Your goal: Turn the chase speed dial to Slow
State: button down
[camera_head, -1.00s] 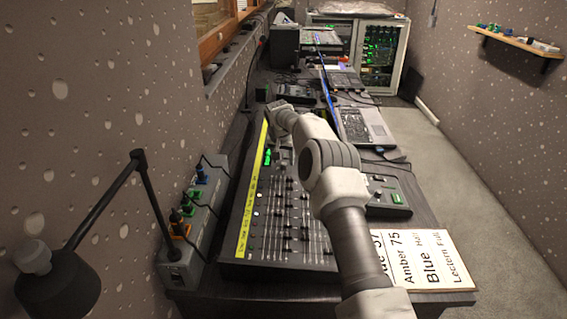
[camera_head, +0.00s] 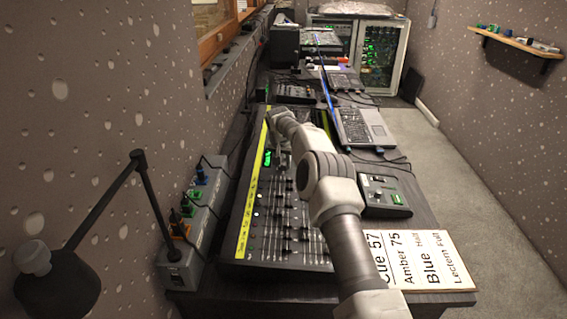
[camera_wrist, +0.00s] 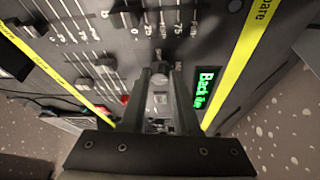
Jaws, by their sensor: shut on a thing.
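The lighting desk (camera_head: 285,258) is a dark sloping board with rows of faders and a yellow strip along its left edge. My gripper (camera_wrist: 161,70) points down at the desk in the wrist view, its two dark fingers close together around a small grey knob (camera_wrist: 160,78), which looks like the chase speed dial. The fingers hide much of the knob, and I cannot read its setting. A lit green display (camera_wrist: 207,88) is just right of the fingers; it also shows in the head view (camera_head: 268,158). In the head view my wrist largely hides the dial.
Fader caps (camera_wrist: 125,18) stand close beyond my fingers. A small control box (camera_head: 385,195) and an open laptop (camera_head: 362,127) lie right of the desk. A paper cue sheet (camera_head: 430,262) is at the front right. A black lamp (camera_head: 60,285) stands at the left.

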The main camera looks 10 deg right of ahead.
jog(key=shift+n, duration=0.5)
dwell(0.5)
jog(key=shift+d+n+y, duration=0.2)
jog(key=shift+n+y, duration=0.3)
jog(key=shift+n, duration=0.4)
jog(key=n+y, duration=0.1)
jog(key=n, duration=0.2)
jog(key=shift+d+n+y, duration=0.1)
jog(key=shift+n+y, duration=0.2)
jog(key=n+y, duration=0.1)
jog(key=n, duration=0.2)
jog(key=n+y, duration=0.1)
jog(key=n, duration=0.2)
jog(key=shift+d, duration=0.1)
jog(key=c, duration=0.7)
grip_release()
jog(key=shift+o, duration=0.2)
